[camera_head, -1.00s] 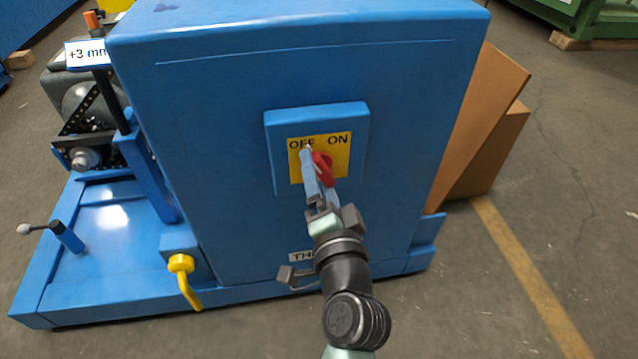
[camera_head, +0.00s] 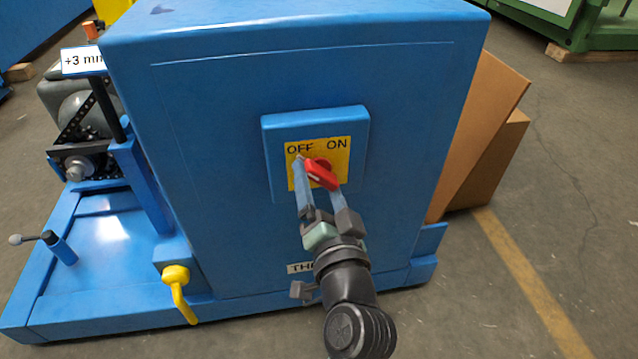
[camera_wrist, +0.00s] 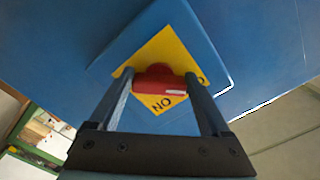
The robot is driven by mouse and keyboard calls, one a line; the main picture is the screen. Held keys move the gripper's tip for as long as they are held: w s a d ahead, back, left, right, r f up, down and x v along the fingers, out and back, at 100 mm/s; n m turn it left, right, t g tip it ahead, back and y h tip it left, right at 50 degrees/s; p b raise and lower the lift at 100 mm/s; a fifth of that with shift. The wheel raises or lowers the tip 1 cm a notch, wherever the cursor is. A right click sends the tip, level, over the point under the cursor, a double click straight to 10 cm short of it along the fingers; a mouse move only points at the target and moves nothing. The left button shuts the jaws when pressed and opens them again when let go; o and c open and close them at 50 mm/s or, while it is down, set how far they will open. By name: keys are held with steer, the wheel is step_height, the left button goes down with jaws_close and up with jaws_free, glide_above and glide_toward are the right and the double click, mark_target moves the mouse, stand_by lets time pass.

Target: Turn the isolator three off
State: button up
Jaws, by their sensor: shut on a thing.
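The isolator is a red rotary handle (camera_head: 321,174) on a yellow plate (camera_head: 343,153) marked OFF at left and ON at right. The plate sits on a raised blue box on the front of the blue cabinet (camera_head: 400,100). The handle lies slanted, from upper left to lower right. My gripper (camera_head: 317,176) is at the handle, with one finger on each side. In the wrist view the handle (camera_wrist: 158,82) spans between the fingertips of my gripper (camera_wrist: 158,76), which is shut on it. Part of the lettering is hidden by the fingers there.
A yellow lever (camera_head: 177,280) sticks out low on the left of the cabinet. A black-knobbed lever (camera_head: 55,243) stands on the blue base. Chain machinery (camera_head: 80,135) is at far left. Cardboard sheets (camera_head: 480,140) lean at right. Floor is open at right.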

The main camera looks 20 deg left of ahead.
steer(key=o, duration=1.2)
steer(key=shift+s, duration=0.1)
steer(key=p+v, duration=0.2)
steer(key=v, duration=1.1)
steer(key=w+d+r+n+t+h+p, duration=0.1)
steer(key=w+d+r+t+h+p, duration=0.15)
steer(key=r, duration=1.05)
steer(key=w+d+r+n+t+h+p, duration=0.1)
steer(key=r+t+p, duration=0.2)
steer(key=r, duration=1.1)
steer(key=w+d+r+n+t+h+p, duration=0.1)
steer(key=d+r+t+h+p, duration=0.15)
steer(key=r, duration=1.05)
steer(key=s+d+r+t+h+p, duration=0.2)
steer(key=s+r, duration=0.1)
steer(key=r, duration=0.4)
steer(key=s+d+r+t+h+p, duration=0.1)
steer(key=s+r+t+h+p, duration=0.1)
steer(key=r, duration=0.4)
steer(key=shift+m, duration=0.5)
steer(key=r+p, duration=1.8)
steer(key=r, duration=0.1)
steer(key=r+p, duration=1.9)
steer(key=shift+s+d+r, duration=0.1)
steer(key=shift+s+d, duration=0.1)
steer(key=shift+s, duration=0.05)
